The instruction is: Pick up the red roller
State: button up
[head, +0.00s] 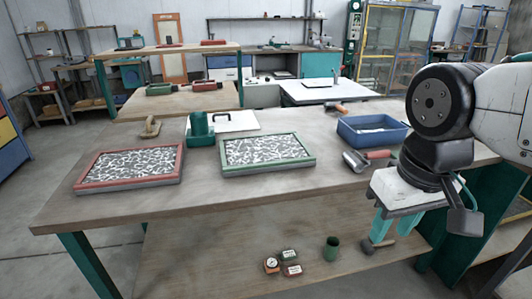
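A tool with a red handle (379,154) and a grey metal head (356,161) lies on the right part of the workbench, in front of a blue bin; it looks like the red roller. My gripper (382,234) hangs at the right, in front of the bench's near edge, nearer to the camera than the tool and apart from it. Its teal fingers point down and nothing shows held between them. The fingers overlap in this view, so their gap is unclear.
A blue bin (371,138) stands behind the tool. A red-framed tray (82,187), a green-framed tray (232,171), a green container (200,129) and an orange-handled tool (340,107) are on the bench (230,203). The bench front between the green-framed tray and gripper is clear.

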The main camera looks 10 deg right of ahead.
aim_at(377, 155)
jog(key=z, duration=0.5)
jog(key=k, duration=0.6)
jog(key=z, duration=0.6)
jog(key=i, duration=1.25)
jog(key=u, duration=1.1)
jog(key=i, duration=0.4)
jog(key=u, duration=0.45)
